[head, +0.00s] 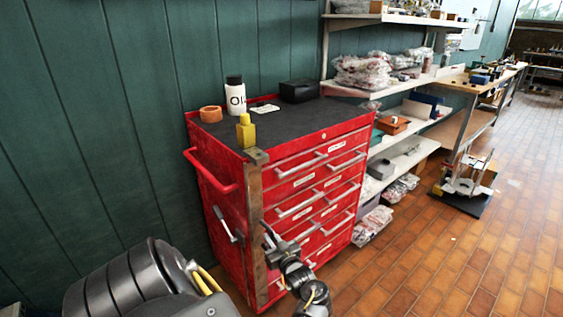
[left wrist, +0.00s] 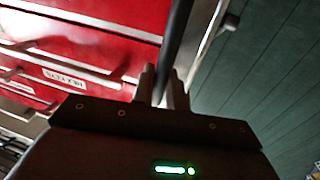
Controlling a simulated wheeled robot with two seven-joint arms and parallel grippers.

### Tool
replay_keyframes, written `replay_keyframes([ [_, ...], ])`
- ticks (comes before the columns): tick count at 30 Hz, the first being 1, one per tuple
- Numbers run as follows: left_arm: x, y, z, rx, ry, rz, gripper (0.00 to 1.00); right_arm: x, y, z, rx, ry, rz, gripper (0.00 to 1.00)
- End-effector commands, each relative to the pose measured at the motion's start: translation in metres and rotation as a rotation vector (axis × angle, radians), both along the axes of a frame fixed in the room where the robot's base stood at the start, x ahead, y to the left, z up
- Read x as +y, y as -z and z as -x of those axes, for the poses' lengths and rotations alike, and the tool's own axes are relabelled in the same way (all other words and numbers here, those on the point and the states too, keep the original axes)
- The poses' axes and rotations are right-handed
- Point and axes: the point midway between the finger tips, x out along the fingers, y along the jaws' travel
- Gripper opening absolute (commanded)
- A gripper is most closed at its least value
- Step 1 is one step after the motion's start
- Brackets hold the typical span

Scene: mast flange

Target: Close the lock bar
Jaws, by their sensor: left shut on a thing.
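The lock bar (head: 255,205) is a long, upright, rusty brown strip at the front left corner of the red tool cabinet (head: 222,205). It stands beside the left ends of the drawers. My left gripper (head: 268,235) is at the bar's right side, around mid-height, in front of the drawers. In the left wrist view, its two fingers (left wrist: 163,92) are shut on a dark, narrow bar, which looks like the lock bar (left wrist: 174,40) seen edge-on. The exact contact is hidden in the head view. My right gripper is not in view.
A yellow padlock-like block (head: 246,131), a bottle (head: 235,95), an orange ring (head: 211,114) and a black box (head: 299,91) stand on the cabinet top. A grey lever (head: 228,225) sticks out from its left side. Brick floor (head: 430,270) is open to the right.

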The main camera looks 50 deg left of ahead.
Motion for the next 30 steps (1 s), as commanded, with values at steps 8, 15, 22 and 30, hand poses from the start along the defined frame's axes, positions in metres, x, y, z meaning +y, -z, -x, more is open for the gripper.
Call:
replay_keyframes([
  [8,0.009,-0.005,0.005,-0.004,-0.025,-0.014,0.00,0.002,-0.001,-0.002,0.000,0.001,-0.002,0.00],
  [15,0.009,-0.006,0.004,-0.006,-0.023,-0.014,0.22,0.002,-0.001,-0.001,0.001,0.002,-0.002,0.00],
  [22,0.005,-0.004,0.002,-0.004,-0.015,-0.009,0.33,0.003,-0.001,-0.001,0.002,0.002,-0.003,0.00],
  [30,-0.006,-0.003,0.002,-0.003,-0.013,-0.005,0.33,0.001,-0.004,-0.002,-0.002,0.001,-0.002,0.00],
])
